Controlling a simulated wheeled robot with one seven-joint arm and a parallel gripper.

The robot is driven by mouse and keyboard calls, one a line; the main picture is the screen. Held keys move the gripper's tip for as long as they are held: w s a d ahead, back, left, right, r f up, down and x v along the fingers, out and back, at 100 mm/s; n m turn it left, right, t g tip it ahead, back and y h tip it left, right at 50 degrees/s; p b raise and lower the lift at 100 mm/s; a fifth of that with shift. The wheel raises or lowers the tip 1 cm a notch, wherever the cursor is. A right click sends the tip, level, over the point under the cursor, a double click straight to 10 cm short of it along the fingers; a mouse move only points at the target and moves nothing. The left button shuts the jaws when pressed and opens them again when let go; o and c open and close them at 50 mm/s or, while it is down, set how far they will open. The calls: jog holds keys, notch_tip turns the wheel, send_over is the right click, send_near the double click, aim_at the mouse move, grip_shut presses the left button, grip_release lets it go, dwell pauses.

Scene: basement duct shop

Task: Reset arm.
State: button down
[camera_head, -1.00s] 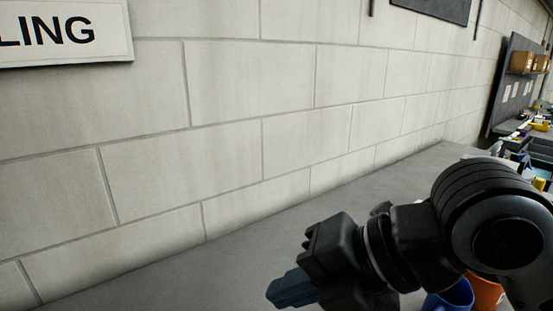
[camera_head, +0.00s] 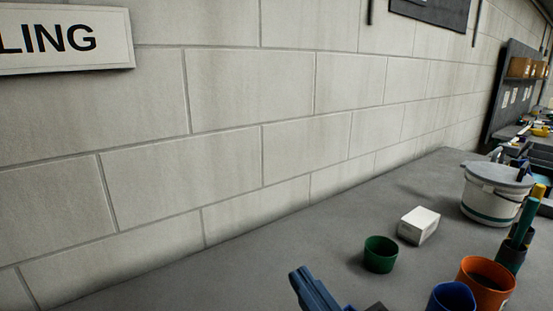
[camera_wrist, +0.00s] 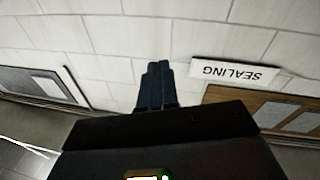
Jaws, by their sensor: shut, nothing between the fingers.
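My gripper (camera_head: 312,288) shows at the bottom edge of the head view, with only its blue fingers and a bit of its dark body in frame. The fingers lie together, shut and empty. In the wrist view the gripper (camera_wrist: 157,68) points toward the block wall, with its two fingers side by side and nothing between them. The rest of my arm is outside the head view.
On the grey bench (camera_head: 230,268) stand a green cup (camera_head: 380,255), a white box (camera_head: 418,226), a lidded white bucket (camera_head: 492,195), an orange cup (camera_head: 486,284) and a blue cup (camera_head: 452,298). A block wall (camera_head: 250,85) with a SEALING sign (camera_wrist: 234,72) runs behind. The bench's left part is clear.

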jog(key=s+d+f+m+h, duration=0.2)
jog(key=s+d+f+h, duration=0.1)
jog(key=s+d+f, duration=0.1)
jog(key=s+d+f+m+g+h, duration=0.1)
jog(key=s+d+f+m+h, duration=0.1)
jog(key=s+f, duration=0.4)
jog(key=s+d+f+m+h, duration=0.3)
jog(key=s+d+f+m, duration=0.1)
jog(key=s, duration=0.6)
jog(key=shift+s+d+f+g+h, duration=0.15)
jog(key=shift+d+f, duration=0.15)
jog(key=shift+d, duration=0.4)
jog(key=shift+s+d+f+g+h, duration=0.15)
jog(key=shift+d+f, duration=0.1)
jog(key=shift+d, duration=0.4)
jog(key=s+d, duration=0.5)
jog(key=s, duration=0.4)
jog(key=shift+s+r+g, duration=0.15)
jog(key=shift+g, duration=0.25)
